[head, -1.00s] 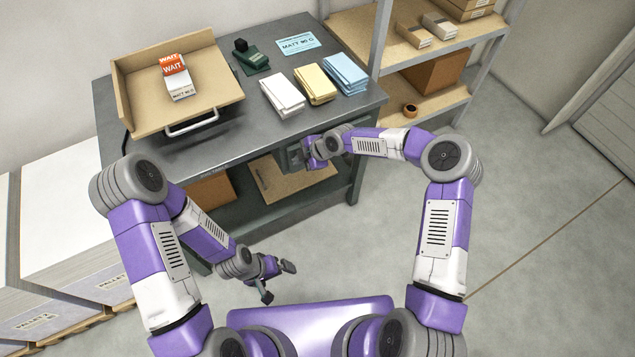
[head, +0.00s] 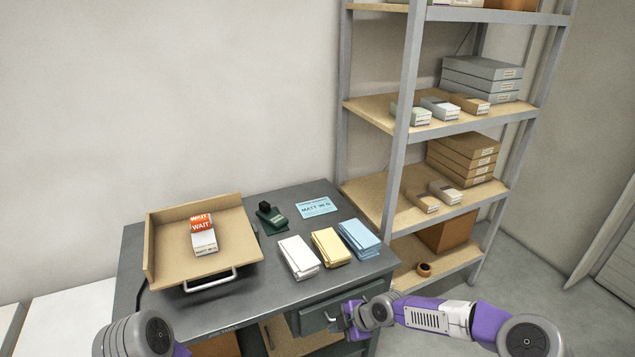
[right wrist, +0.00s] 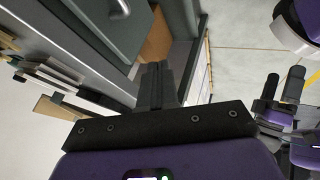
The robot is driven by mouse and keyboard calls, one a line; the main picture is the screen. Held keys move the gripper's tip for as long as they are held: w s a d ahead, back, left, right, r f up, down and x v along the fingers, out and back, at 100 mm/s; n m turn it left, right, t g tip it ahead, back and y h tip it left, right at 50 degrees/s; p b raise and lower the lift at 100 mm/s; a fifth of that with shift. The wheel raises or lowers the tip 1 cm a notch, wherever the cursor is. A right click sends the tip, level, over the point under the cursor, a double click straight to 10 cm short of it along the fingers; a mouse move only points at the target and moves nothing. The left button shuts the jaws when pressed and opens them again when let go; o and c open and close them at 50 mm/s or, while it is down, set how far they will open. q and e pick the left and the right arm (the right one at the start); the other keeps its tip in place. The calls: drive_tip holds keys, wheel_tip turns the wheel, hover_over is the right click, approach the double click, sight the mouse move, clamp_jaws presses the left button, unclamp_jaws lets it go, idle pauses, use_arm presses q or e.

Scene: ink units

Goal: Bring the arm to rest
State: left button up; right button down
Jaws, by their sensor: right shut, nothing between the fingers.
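My right gripper (head: 345,317) is at the front edge of the dark grey workbench (head: 215,315), in front of its drawer (head: 318,318) in the head view. In the right wrist view its fingers (right wrist: 156,83) are together with nothing between them. The drawer front with its handle (right wrist: 118,8) shows at the upper left of that view. In the head view only the shoulder-side part of my left arm shows at the bottom left, and the left gripper is out of frame. What looks like my left gripper (right wrist: 275,97) shows at the right of the right wrist view.
On the bench are a wooden tray (head: 165,262) with an ink unit box (head: 203,240) carrying a WAIT label, a stamp (head: 270,216), a blue card (head: 316,206), and white (head: 298,257), yellow (head: 330,246) and blue (head: 359,238) stacks. A shelf rack (head: 400,150) stands at the right.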

drive_tip(key=s+a+f+m+g, duration=0.2)
drive_tip(key=s+a+f+m, duration=0.1)
drive_tip(key=s+f+m, duration=1.1)
drive_tip(key=s+d+f+m+h, duration=0.2)
drive_tip(key=s+d+m, duration=0.4)
drive_tip(key=s+m, duration=0.3)
drive_tip(key=s, duration=0.3)
drive_tip(key=shift+s+d+f+m+g, duration=0.2)
drive_tip(key=shift+s+f+m+g, duration=0.1)
drive_tip(key=shift+s+m+g, duration=0.1)
